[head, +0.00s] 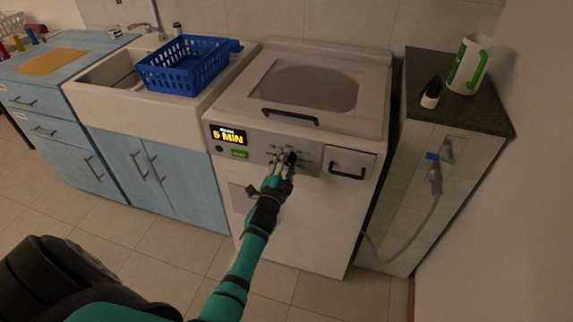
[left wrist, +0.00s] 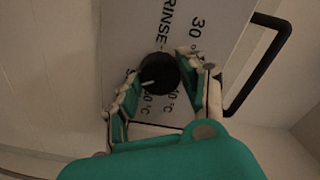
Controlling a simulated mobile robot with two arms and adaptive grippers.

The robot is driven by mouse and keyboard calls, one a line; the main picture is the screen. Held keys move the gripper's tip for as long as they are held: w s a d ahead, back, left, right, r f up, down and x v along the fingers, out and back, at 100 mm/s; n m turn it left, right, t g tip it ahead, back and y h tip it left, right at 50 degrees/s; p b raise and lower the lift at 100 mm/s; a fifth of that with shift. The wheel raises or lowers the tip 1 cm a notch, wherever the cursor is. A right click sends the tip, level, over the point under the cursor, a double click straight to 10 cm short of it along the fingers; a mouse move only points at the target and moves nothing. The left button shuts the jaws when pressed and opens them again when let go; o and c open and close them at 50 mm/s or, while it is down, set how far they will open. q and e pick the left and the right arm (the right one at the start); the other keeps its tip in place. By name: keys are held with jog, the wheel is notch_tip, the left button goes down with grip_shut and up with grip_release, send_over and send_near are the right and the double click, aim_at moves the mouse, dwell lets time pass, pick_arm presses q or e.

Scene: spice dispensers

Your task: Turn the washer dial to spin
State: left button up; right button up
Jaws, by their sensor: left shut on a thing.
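The white washer (head: 325,215) stands in the middle of the head view, with a grey control panel on its front. Its black round dial (head: 291,158) is partly hidden by my left gripper (head: 281,163). In the left wrist view the dial (left wrist: 158,72) sits between the two fingers of the left gripper (left wrist: 157,78), which is closed around it. A short pale mark shows on the dial's lower left. Labels "RINSE", "30°" and "°C" show around it; I cannot read a spin label. My right gripper is not in view.
A display (head: 228,136) reads "5 MIN" above a green button (head: 239,154). A drawer with a black handle (head: 348,173) is right of the dial. A blue basket (head: 183,68) stands by the sink at left. A dark-topped cabinet (head: 455,110) stands at right. The tiled floor in front is open.

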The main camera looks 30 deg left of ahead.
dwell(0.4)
pick_arm(q)
jog(key=o, duration=1.2)
jog(key=shift+c, duration=0.2)
jog(key=v, duration=1.2)
jog(key=shift+f, duration=0.15)
